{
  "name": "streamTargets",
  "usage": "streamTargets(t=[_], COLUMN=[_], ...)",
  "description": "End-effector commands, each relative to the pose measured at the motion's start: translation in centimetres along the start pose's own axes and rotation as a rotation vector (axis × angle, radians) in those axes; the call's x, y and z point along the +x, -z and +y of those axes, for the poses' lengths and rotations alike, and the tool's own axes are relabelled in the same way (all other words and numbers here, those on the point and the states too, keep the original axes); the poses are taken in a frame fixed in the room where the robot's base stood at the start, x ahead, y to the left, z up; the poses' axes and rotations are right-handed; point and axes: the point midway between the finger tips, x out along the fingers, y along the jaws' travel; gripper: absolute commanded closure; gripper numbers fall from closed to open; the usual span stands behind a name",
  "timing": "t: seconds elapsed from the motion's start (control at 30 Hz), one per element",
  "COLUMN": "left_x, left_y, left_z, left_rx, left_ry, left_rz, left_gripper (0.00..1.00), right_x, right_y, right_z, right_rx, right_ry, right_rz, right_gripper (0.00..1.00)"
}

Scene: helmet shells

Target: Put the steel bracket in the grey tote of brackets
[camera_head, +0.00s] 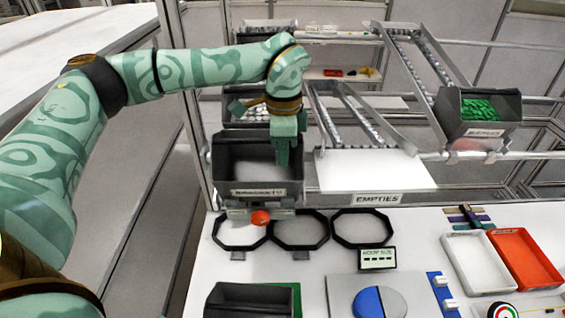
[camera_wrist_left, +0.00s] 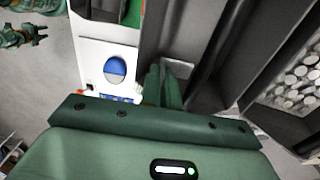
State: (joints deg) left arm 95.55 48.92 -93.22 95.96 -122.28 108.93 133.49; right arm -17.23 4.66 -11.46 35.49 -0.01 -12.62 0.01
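My left gripper (camera_head: 283,160) points down over the dark grey tote (camera_head: 258,192), which has a white label too small to read surely. Its fingers reach to about the tote's opening, near the right side. In the left wrist view its fingers (camera_wrist_left: 163,88) are close together. A pale grey patch shows beside the fingertips, and I cannot tell whether it is a held bracket or part of the tote. I make out no separate steel bracket on the worktop. My right gripper (camera_wrist_left: 37,33) shows small at the upper left of the left wrist view, away from the tote, its fingers unclear.
A green-filled bin (camera_head: 487,110) stands on the right rack. A white EMPTIES shelf (camera_head: 372,170) is right of the tote. Several black rings, a blue-and-white disc (camera_head: 380,302), a white tray (camera_head: 477,262) and a red tray (camera_head: 525,257) lie on the worktop.

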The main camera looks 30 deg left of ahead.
Motion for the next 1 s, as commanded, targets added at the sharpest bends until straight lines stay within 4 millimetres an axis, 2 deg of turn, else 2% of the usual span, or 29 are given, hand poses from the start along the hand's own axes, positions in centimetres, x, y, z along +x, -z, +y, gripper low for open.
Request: streamTargets(t=[0.13, 0.27, 1.0], left_x=[2.4, 3.6, 5.0], left_y=[-0.1, -0.1, -0.1], left_z=[-0.4, -0.5, -0.4], left_rx=[0.001, 0.001, 0.001], left_ry=[-0.004, -0.001, -0.004], left_rz=[-0.004, -0.001, -0.002], left_gripper=[1.0, 1.0, 1.0], right_x=[-0.3, -0.4, 0.3], right_y=[0.1, 0.1, 0.1], right_z=[0.0, 0.0, -0.2], right_rx=[0.0, 0.0, 0.001], right_ry=[0.0, 0.0, 0.002], right_rz=[0.001, 0.002, 0.002], right_gripper=[0.64, 0.64, 0.64])
